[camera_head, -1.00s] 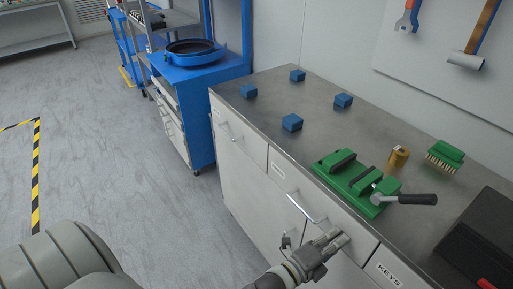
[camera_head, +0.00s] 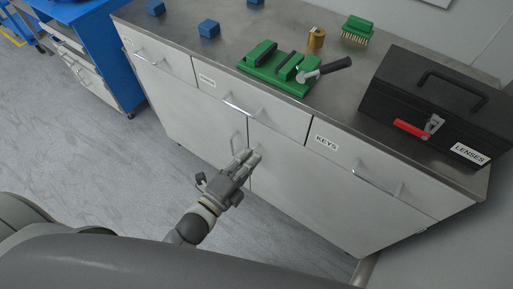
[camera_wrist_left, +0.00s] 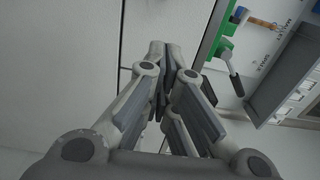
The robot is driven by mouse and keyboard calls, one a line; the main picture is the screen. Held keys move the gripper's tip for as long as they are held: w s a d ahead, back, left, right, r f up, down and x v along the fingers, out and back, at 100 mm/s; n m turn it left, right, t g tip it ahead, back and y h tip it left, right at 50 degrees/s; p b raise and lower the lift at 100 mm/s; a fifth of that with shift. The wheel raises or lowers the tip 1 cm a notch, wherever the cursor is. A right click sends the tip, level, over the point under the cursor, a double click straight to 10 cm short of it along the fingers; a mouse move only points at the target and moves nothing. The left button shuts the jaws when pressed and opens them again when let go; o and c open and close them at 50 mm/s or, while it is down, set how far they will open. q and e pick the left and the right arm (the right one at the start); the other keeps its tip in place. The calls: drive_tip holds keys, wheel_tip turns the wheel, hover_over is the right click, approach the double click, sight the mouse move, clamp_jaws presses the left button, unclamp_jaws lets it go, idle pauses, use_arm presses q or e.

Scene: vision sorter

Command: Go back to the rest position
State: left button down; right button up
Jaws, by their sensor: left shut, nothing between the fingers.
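My left gripper (camera_head: 247,163) is in front of the cabinet's lower doors, below the drawer row. Its fingers are together with nothing between them. In the left wrist view the fingers of my left gripper (camera_wrist_left: 165,48) meet at the tips, with the pale cabinet front beyond. My left arm comes up from the bottom of the head view. My right gripper is not in view.
The cabinet (camera_head: 310,180) has drawers with protruding bar handles (camera_head: 378,182). On its top are a green vise (camera_head: 277,70), brush (camera_head: 356,29), brass cylinder (camera_head: 316,38), blue cubes (camera_head: 208,28) and black toolbox (camera_head: 430,95). Grey floor (camera_head: 110,170) is open at left.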

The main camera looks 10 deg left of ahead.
use_arm(q)
drive_tip(key=s+a+f+n+g+y, duration=0.1)
drive_tip(key=s+a+f+n+g, duration=0.15)
drive_tip(key=f, duration=0.75)
drive_tip(key=s+a+f+n+g+y, duration=0.2)
drive_tip(key=s+f+n+g, duration=0.15)
drive_tip(key=f, duration=0.65)
drive_tip(key=s+a+f+n+g+y, duration=0.15)
drive_tip(key=s+f+n, duration=0.25)
drive_tip(key=f, duration=0.6)
drive_tip(key=s+a+f+n+g+y, duration=0.1)
drive_tip(key=s+f+n+g, duration=0.3)
drive_tip(key=s+f, duration=0.4)
drive_tip(key=s+a+f+n+g, duration=0.4)
drive_tip(key=s+f, duration=0.4)
drive_tip(key=s, duration=0.8)
drive_tip(key=shift+a+n+y, duration=0.3)
drive_tip(key=shift+n+y, duration=0.05)
drive_tip(key=shift+n, duration=0.35)
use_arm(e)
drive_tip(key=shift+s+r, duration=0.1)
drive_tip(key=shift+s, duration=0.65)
use_arm(q)
drive_tip(key=shift+f+g, duration=0.1)
drive_tip(key=shift+g, duration=0.15)
